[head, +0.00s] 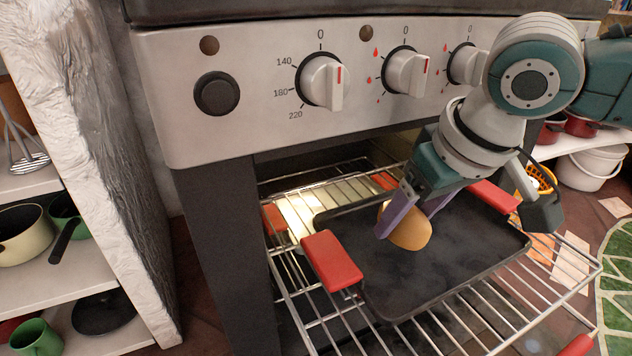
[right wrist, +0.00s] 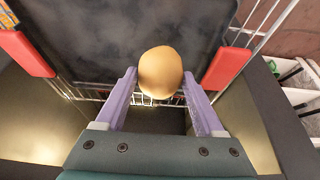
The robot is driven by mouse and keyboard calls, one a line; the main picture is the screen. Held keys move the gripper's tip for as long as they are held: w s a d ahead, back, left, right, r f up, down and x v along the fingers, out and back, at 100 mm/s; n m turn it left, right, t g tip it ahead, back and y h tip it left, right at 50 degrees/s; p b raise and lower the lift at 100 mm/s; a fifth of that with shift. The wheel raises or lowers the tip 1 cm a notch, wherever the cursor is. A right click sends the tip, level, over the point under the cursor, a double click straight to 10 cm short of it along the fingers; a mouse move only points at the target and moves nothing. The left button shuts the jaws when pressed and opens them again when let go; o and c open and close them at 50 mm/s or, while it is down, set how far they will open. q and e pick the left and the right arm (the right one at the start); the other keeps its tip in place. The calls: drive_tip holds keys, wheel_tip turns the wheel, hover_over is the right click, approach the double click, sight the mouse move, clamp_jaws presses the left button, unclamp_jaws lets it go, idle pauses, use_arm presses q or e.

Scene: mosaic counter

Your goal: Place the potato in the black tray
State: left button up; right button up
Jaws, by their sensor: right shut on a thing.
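The potato (head: 409,229) is smooth and tan-orange. My right gripper (head: 404,222) comes down from the upper right and is shut on it. In the right wrist view the potato (right wrist: 160,72) sits between the tips of the two purple fingers (right wrist: 158,88). The black tray (head: 460,262) has red handles and rests on the pulled-out oven rack. The potato is over the tray's inner area, close to its floor; I cannot tell whether it touches. The tray (right wrist: 110,40) also fills the upper part of the right wrist view. My left gripper is not in view.
The wire oven rack (head: 455,335) sticks out below the knob panel (head: 240,60). A red tray handle (head: 331,260) stands at the tray's left. Shelves with pots (head: 25,235) are at the left. A white bucket (head: 592,168) stands at the right. Most of the tray floor is bare.

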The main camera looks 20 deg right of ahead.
sight(398, 228)
drive_tip(key=shift+w, duration=0.65)
wheel_tip(398, 228, down, 4)
drive_tip(key=b, duration=0.3)
drive_tip(key=shift+w+r+b, duration=0.15)
drive_tip(key=shift+b, duration=0.2)
drive_tip(key=shift+r, duration=0.1)
drive_tip(key=o, duration=1.5)
